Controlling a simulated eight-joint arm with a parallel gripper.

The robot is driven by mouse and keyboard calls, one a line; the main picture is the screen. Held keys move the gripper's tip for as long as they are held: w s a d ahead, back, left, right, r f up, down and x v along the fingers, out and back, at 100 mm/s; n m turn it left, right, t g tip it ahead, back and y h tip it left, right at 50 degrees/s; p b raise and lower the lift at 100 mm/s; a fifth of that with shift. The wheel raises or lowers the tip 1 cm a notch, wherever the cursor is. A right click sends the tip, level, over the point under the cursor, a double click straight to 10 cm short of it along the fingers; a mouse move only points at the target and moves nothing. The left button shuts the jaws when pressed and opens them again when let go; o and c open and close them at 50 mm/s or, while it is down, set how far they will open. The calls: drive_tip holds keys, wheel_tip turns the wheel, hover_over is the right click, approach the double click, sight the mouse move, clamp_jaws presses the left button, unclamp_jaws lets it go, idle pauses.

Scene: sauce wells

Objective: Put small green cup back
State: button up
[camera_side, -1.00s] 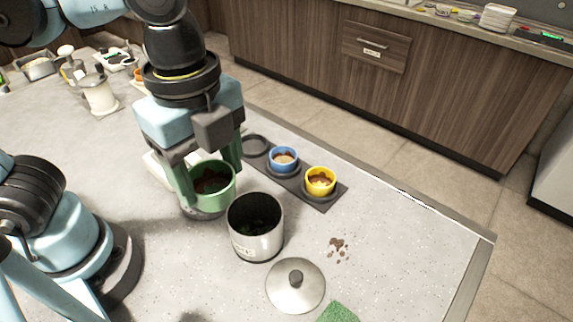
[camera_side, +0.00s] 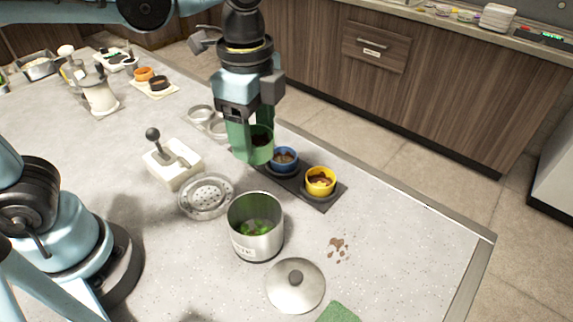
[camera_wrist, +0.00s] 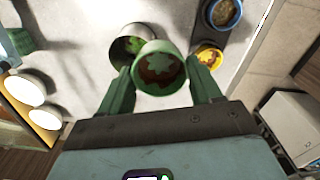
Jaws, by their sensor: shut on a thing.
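That end's well, seen empty earlier, is now hidden behind the cup and fingers. The blue cup (camera_side: 284,161) sits in the middle well and the yellow cup (camera_side: 320,183) in the right one. The wrist view shows the green cup (camera_wrist: 160,88) between both fingers (camera_wrist: 160,92), with brown and green patches inside.
A steel pot (camera_side: 255,240) with green contents stands in front of the tray. Its lid (camera_side: 295,287), a brown spill (camera_side: 337,248) and a green sponge (camera_side: 339,312) lie nearby. A perforated round strainer (camera_side: 206,196) and a white box with a lever (camera_side: 174,165) stand left.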

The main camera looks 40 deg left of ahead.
drive_tip(key=w+a+f+n, duration=0.35)
drive_tip(key=w+a, duration=0.25)
drive_tip(key=a, duration=0.2)
drive_tip(key=w+a+f+n, duration=0.2)
drive_tip(key=w+a+f, duration=0.3)
drive_tip(key=w+a, duration=0.15)
drive_tip(key=shift+s+a+f, duration=0.1)
drive_tip(key=shift+a+f, duration=0.1)
drive_tip(key=shift+f, duration=1.25)
drive_tip(key=shift+s+a+f, duration=0.1)
drive_tip(key=shift+a+f, duration=0.05)
drive_tip(key=shift+f, duration=1.3)
drive_tip(key=shift+f, duration=0.55)
drive_tip(key=o, duration=1.1)
drive_tip(key=shift+r, duration=4)
